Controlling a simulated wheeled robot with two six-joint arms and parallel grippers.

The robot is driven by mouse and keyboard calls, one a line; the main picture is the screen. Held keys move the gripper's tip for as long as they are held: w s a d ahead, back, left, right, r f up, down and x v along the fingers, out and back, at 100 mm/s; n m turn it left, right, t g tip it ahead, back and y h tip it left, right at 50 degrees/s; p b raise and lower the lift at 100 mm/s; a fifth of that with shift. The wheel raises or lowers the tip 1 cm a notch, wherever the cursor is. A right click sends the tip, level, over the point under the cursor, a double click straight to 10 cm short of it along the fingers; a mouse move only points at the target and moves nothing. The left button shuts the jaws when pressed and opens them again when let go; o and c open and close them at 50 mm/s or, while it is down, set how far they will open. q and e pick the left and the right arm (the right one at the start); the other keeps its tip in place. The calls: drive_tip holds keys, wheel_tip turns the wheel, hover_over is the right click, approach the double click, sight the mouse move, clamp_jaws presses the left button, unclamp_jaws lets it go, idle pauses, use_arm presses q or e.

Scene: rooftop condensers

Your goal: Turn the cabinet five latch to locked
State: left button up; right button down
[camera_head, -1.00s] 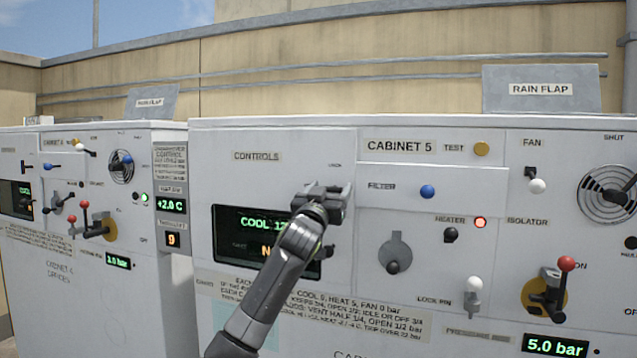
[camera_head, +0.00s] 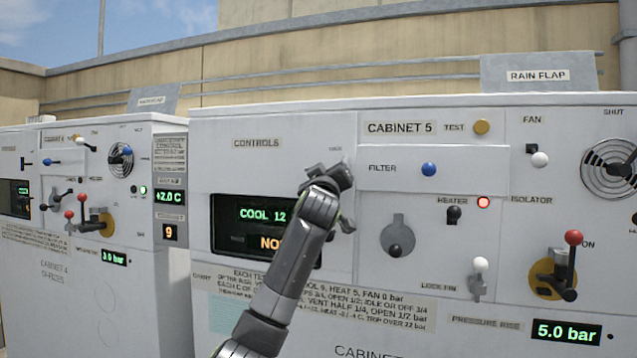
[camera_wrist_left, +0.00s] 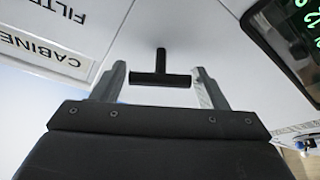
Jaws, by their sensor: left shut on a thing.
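Cabinet 5 (camera_head: 270,122) is the white cabinet in the middle of the head view. Its latch (camera_wrist_left: 160,80) shows in the left wrist view as a dark T-shaped handle on the white controls door. My left gripper (camera_head: 333,178) is at the upper right of that door, and in the head view it hides the latch. In the wrist view the fingers of my left gripper (camera_wrist_left: 160,86) stand at the two ends of the latch's crossbar, shut on it. The small label above the gripper is too blurred to read. My right gripper is not in view.
A dark display (camera_head: 262,228) lies left of the gripper. A filter panel with a blue knob (camera_head: 429,169), a heater switch (camera_head: 453,214) and a red-knobbed isolator lever (camera_head: 570,256) are to the right. Cabinet 4 (camera_head: 80,268) stands at left across a narrow gap.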

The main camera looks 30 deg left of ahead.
use_arm(q)
drive_tip(key=n+b, duration=0.1)
drive_tip(key=n, duration=0.1)
drive_tip(key=n+g+y+b, duration=0.1)
drive_tip(key=n, duration=0.1)
drive_tip(key=shift+d+f+b, duration=0.1)
drive_tip(key=shift+f+b, duration=0.1)
drive_tip(key=shift+b, duration=0.1)
drive_tip(key=n+g+b, duration=0.1)
drive_tip(key=n, duration=0.2)
drive_tip(key=shift+y+b, duration=0.3)
drive_tip(key=shift+b, duration=0.05)
drive_tip(key=n+g+b, duration=0.1)
drive_tip(key=n+g, duration=0.1)
drive_tip(key=n, duration=0.2)
drive_tip(key=shift+r, duration=0.15)
drive_tip(key=shift+n+g, duration=0.6)
drive_tip(key=shift+n, duration=0.8)
drive_tip(key=o, duration=0.8)
drive_tip(key=shift+o, duration=0.6)
drive_tip(key=shift+w, duration=0.1)
drive_tip(key=shift+b, duration=0.3)
